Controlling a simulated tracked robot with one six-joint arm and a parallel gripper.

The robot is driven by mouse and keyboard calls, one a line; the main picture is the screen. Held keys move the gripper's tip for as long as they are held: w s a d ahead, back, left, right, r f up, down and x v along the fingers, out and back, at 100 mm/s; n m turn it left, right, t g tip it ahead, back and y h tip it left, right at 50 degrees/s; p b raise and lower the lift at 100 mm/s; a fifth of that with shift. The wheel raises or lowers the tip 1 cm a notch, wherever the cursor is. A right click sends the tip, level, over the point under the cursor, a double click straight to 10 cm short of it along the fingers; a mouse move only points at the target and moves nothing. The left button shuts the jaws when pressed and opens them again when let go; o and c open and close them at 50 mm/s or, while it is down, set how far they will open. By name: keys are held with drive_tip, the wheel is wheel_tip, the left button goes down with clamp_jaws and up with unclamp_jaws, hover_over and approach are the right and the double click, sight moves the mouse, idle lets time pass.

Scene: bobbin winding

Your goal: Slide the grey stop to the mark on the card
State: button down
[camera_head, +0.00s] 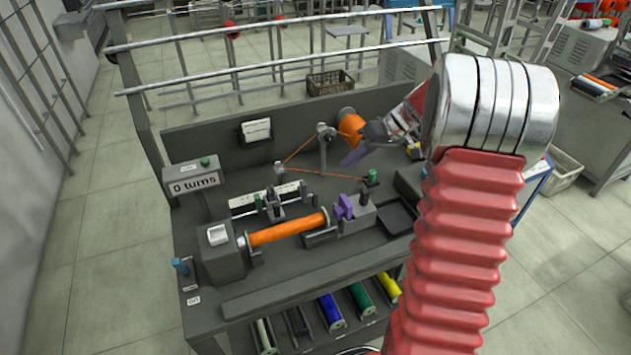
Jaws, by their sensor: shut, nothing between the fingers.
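A dark rail with a long white card (250,199) behind it lies on the bench, left of centre. A small grey stop (302,191) appears to sit near the rail's right end. Fine marks on the card are too small to read. My gripper (354,156) is shut and empty, beyond and above the rail to its right, near an orange spool; it touches neither rail nor stop. My arm hides part of the bench's right side.
An orange bobbin (287,230) lies in front of the rail, between a grey headstock (222,263) and a tailstock with a purple part (344,207). Orange thread runs from the orange spool (350,128) past a guide post (325,140). A "0 turns" counter (194,184) stands left.

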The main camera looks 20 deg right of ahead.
drive_tip(key=shift+f, duration=0.1)
approach(304, 192)
drive_tip(key=w+f, duration=0.3)
drive_tip(key=f, duration=0.2)
drive_tip(key=shift+w+a, duration=0.3)
drive_tip(key=shift+a, duration=0.15)
idle(0.5)
